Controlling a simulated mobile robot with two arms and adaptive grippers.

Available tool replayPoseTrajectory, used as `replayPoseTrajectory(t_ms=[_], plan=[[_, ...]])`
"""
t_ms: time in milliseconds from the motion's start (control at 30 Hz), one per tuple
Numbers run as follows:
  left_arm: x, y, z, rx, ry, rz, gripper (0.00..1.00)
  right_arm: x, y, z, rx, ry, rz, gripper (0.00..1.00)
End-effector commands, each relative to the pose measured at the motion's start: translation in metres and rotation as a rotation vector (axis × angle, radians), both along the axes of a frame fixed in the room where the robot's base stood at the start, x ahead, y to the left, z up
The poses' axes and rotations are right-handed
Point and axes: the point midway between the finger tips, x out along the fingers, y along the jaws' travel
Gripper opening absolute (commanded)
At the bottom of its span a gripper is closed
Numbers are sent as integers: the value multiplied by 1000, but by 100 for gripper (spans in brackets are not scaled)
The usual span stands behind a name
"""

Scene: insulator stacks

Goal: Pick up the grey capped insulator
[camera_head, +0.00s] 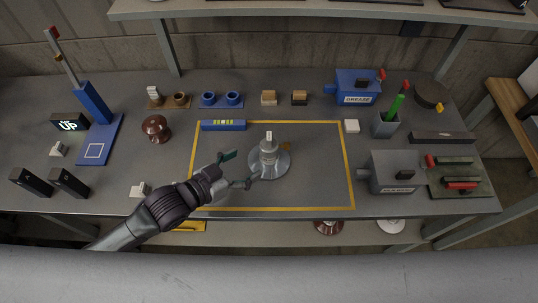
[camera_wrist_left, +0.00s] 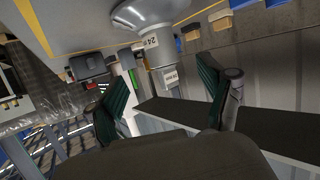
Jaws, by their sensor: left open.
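The grey capped insulator (camera_head: 269,160) stands upright inside the yellow-outlined rectangle on the table, with a wide grey disc at its base and a narrower top. In the left wrist view the insulator (camera_wrist_left: 152,45) appears inverted, with a "24" label on its body and its narrow end towards the fingers. My left gripper (camera_head: 242,169) is just left of the insulator in the head view, its fingers apart and empty. In the left wrist view the gripper's (camera_wrist_left: 158,85) dark green finger pads are wide apart, with the insulator seen beyond them. My right gripper is not in view.
A brown insulator (camera_head: 156,128) stands left of the outlined area. A blue level (camera_head: 223,125) lies at its back left corner. A blue grease box (camera_head: 357,87) is behind, a grey box (camera_head: 396,172) to the right. The rectangle's right part is clear.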

Motion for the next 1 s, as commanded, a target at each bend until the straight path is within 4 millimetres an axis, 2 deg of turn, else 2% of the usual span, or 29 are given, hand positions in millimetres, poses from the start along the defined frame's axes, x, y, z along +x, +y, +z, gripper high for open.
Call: replayPoseTrajectory(t_ms=[33,200,433,700,1000], plan=[[9,-8,-2,-2,-1,2,80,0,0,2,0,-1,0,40],[27,-26,-13,0,-1,2,80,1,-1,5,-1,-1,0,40],[37,-37,-19,2,1,1,80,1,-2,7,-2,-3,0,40],[62,-59,-36,2,-2,1,80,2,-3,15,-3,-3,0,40],[68,-66,-41,3,0,0,80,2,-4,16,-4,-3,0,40]])
